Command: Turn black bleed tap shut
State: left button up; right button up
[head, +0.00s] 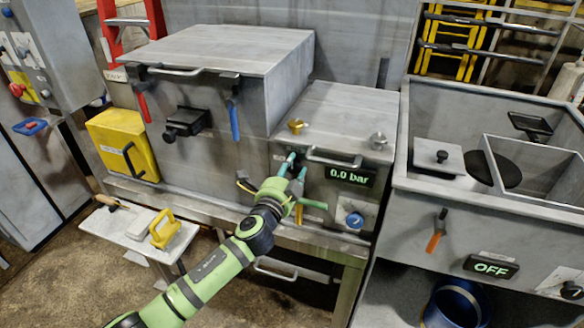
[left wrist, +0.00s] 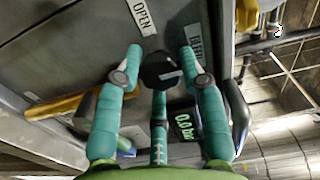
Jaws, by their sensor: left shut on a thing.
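The black bleed tap (left wrist: 161,70) shows in the left wrist view as a dark knob with a small pale mark on its face. My left gripper (head: 291,166) is at the front of the smaller grey housing, left of the 0.0 bar display (head: 349,175). In the left wrist view its teal fingers (left wrist: 160,62) are around the tap, shut on it. In the head view the fingers mostly hide the tap. My right gripper is out of view.
A grey bar handle (head: 350,160) lies just right of the gripper, and a blue knob (head: 355,220) is below the display. A large grey box (head: 215,55) with red and blue levers stands at left. A sink-like unit (head: 410,170) is at right.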

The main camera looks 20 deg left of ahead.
pick_arm(q)
jog(key=shift+a+f+m, duration=0.15)
jog(key=shift+m, duration=0.15)
dwell(0.4)
jog(key=o, duration=1.1)
jog(key=shift+s, duration=0.25)
jog(key=s, duration=1.1)
jog(key=shift+s+a, duration=0.25)
